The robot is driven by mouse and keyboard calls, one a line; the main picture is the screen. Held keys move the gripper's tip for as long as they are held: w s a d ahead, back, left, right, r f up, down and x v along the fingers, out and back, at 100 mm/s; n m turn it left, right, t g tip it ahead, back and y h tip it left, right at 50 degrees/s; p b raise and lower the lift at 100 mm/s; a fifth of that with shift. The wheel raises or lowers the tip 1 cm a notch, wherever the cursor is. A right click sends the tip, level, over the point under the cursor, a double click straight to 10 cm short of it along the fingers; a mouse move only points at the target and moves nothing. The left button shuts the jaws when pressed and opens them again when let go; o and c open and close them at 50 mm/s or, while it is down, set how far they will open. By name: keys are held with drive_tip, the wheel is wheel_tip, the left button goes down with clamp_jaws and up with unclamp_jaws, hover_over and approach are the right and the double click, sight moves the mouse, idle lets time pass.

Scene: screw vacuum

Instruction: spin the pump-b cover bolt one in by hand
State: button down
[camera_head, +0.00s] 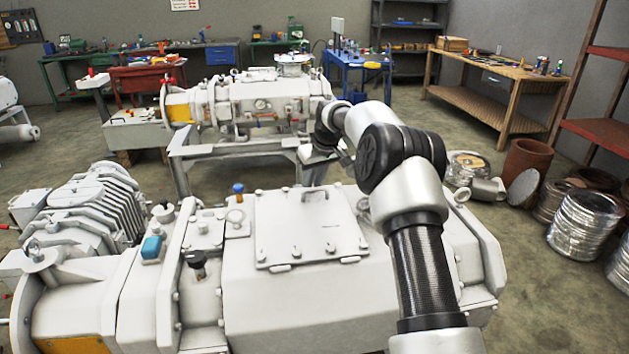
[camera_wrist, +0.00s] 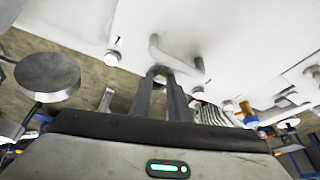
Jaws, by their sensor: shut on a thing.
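The pump in front of me (camera_head: 310,310) has a white, flat cover plate (camera_head: 300,225) with a bent handle (camera_head: 315,190) near its far edge. Bolt heads show along the cover's near edge. In the wrist view the cover (camera_wrist: 215,25) fills the top, with the handle (camera_wrist: 175,52) just beyond my fingertips. My gripper (camera_wrist: 161,73) is closed at the cover's edge on a small thing, likely the cover bolt, mostly hidden between the fingers. Its thread and seating cannot be seen. In the head view my gripper (camera_head: 345,160) is small at the cover's far side, partly behind my arm.
Another bolt (camera_wrist: 112,58) stands at the cover edge to the left in the wrist view. A blue-topped brass fitting (camera_head: 238,192) rises left of the cover. A second pump on a frame (camera_head: 250,105) stands behind.

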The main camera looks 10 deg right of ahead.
drive_tip(key=m+h+p, duration=0.1)
drive_tip(key=m, duration=0.1)
drive_tip(key=m+p, duration=0.1)
drive_tip(key=m, duration=0.1)
drive_tip(key=m+h+p, duration=0.1)
drive_tip(key=m, duration=0.1)
drive_tip(key=shift+a+r+h, duration=0.2)
drive_tip(key=shift+a+h, duration=0.1)
drive_tip(key=shift+a, duration=0.1)
drive_tip(key=m+h+p, duration=0.1)
drive_tip(key=m+p, duration=0.1)
drive_tip(key=m, duration=0.1)
drive_tip(key=m+h+p, duration=0.1)
drive_tip(key=m+p, duration=0.1)
drive_tip(key=m, duration=0.1)
drive_tip(key=shift+w+a+f+m+g, duration=0.2)
drive_tip(key=shift+m+g, duration=0.1)
drive_tip(key=shift+g, duration=0.1)
drive_tip(key=c, duration=1.7)
unclamp_jaws()
drive_tip(key=shift+o, duration=0.2)
drive_tip(key=p+v, duration=0.1)
drive_tip(key=v, duration=1.6)
drive_tip(key=shift+r, duration=0.3)
drive_tip(key=shift+a, duration=0.1)
